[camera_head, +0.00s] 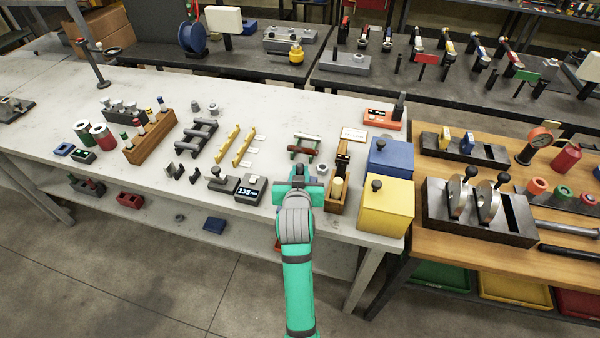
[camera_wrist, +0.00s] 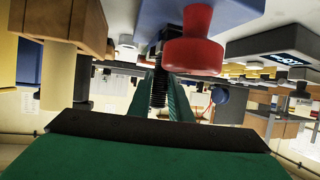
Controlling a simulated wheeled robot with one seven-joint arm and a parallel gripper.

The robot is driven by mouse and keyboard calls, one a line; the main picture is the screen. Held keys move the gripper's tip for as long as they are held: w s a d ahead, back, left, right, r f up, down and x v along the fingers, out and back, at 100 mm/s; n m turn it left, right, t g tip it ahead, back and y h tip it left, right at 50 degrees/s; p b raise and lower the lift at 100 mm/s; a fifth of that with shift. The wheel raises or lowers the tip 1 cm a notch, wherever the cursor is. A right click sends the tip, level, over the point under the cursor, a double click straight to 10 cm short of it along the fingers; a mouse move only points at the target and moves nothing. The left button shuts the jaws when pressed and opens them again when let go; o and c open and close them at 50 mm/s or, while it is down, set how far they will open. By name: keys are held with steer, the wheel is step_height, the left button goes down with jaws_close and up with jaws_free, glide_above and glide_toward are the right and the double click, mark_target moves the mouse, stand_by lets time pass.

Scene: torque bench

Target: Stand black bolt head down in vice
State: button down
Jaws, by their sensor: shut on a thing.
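My gripper (camera_head: 299,182) is at the front edge of the pale bench, between the digital display and a wooden block. In the wrist view its green fingers (camera_wrist: 168,98) are shut on the black bolt (camera_wrist: 158,88), whose dark threaded shank shows between them. The bolt's head is not clear, and the wrist picture is upside down. A red round part (camera_wrist: 192,54) is close beside the bolt there. I cannot pick out the vice for certain; a grey block with a black knob (camera_head: 221,179) stands left of the display, and my gripper hides what is behind it.
The display (camera_head: 250,188) stands close left of my gripper. The wooden block (camera_head: 339,187) and the yellow box (camera_head: 386,205) stand to the right, with a blue box (camera_head: 391,160) behind. A small rack (camera_head: 303,146) is just beyond. The bench's far left has free room.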

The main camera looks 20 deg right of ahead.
steer(key=c, duration=1.5)
jaws_free()
steer(key=shift+c, duration=0.2)
steer(key=shift+s, duration=0.15)
steer(key=v, duration=1)
steer(key=shift+s+a, duration=0.15)
steer(key=shift+s, duration=0.1)
steer(key=shift+r, duration=0.15)
